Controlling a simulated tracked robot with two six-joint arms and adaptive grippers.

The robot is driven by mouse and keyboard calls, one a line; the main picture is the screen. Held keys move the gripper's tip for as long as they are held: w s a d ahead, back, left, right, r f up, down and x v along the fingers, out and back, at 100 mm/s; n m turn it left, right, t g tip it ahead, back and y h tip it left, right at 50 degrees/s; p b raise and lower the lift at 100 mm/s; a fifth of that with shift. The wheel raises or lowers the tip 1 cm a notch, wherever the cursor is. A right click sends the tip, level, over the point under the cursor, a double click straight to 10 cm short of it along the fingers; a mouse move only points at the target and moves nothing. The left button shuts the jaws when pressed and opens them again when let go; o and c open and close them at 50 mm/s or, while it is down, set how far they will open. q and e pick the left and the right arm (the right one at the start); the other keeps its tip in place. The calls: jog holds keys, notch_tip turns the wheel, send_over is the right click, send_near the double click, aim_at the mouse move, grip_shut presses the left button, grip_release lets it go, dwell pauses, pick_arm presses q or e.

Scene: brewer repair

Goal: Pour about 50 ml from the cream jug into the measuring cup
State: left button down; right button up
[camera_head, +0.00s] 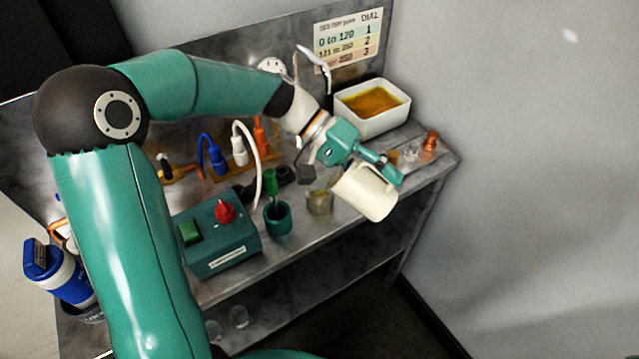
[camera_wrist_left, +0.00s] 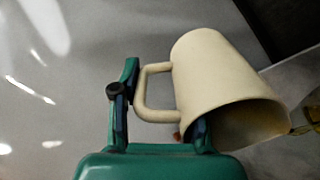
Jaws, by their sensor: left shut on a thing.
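My left gripper (camera_head: 370,163) is shut on the cream jug (camera_head: 366,194) by its handle and holds it above the front right part of the bench. In the left wrist view the gripper's fingers (camera_wrist_left: 160,125) sit either side of the handle of the jug (camera_wrist_left: 215,85). The jug is tipped well over, its mouth towards the lower right there. A clear cup with yellowish contents, apparently the measuring cup (camera_head: 319,202), stands just left of the jug in the head view. I cannot make out a stream or the cup's level. My right gripper is out of view.
A green tester box (camera_head: 215,238) with a red knob and a teal pot (camera_head: 278,219) stand left of the cup. A white tub (camera_head: 370,120) of amber liquid is behind. Small items, including an orange-brown piece (camera_head: 431,140), lie near the right edge.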

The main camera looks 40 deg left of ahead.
aim_at(383, 189)
pick_arm(q)
jog(key=shift+a+r+h, duration=0.25)
jog(key=shift+r+h, duration=0.1)
jog(key=shift+h, duration=0.05)
dwell(1.0)
jog(key=d+f+y+p, duration=0.1)
jog(key=y, duration=0.1)
jog(key=d+f+y+p, duration=0.1)
jog(key=f+y+p, duration=0.1)
jog(key=shift+w+g, duration=0.1)
jog(key=shift+g, duration=0.3)
jog(key=shift+d+f+y, duration=0.1)
jog(key=shift+f+y, duration=0.2)
jog(key=shift+f, duration=0.05)
jog(key=shift+f+y+p, duration=0.25)
jog(key=shift+y+p, duration=0.05)
jog(key=shift+p, duration=0.15)
jog(key=shift+w+d+f+y+p, duration=0.1)
jog(key=shift+d+f+y+p, duration=0.25)
jog(key=shift+p, duration=0.15)
jog(key=shift+f, duration=0.2)
dwell(0.4)
